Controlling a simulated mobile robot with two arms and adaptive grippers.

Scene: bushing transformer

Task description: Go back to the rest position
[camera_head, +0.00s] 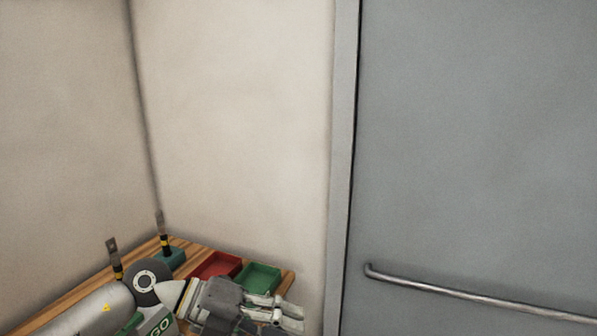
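My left gripper (290,314) is at the bottom of the head view, at the end of my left arm, which comes in from the lower left. It is over the right front part of a wooden table, in front of a green tray. Its silver fingers point right; from this angle I cannot tell how far apart they are. I see nothing held between them. My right gripper is out of view.
The wooden table (288,281) stands in the corner against pale walls. It carries a red tray (217,265), the green tray (262,277), a teal block (172,259) and two upright tools with yellow-black bands. A grey door (470,150) with a metal bar (470,292) fills the right.

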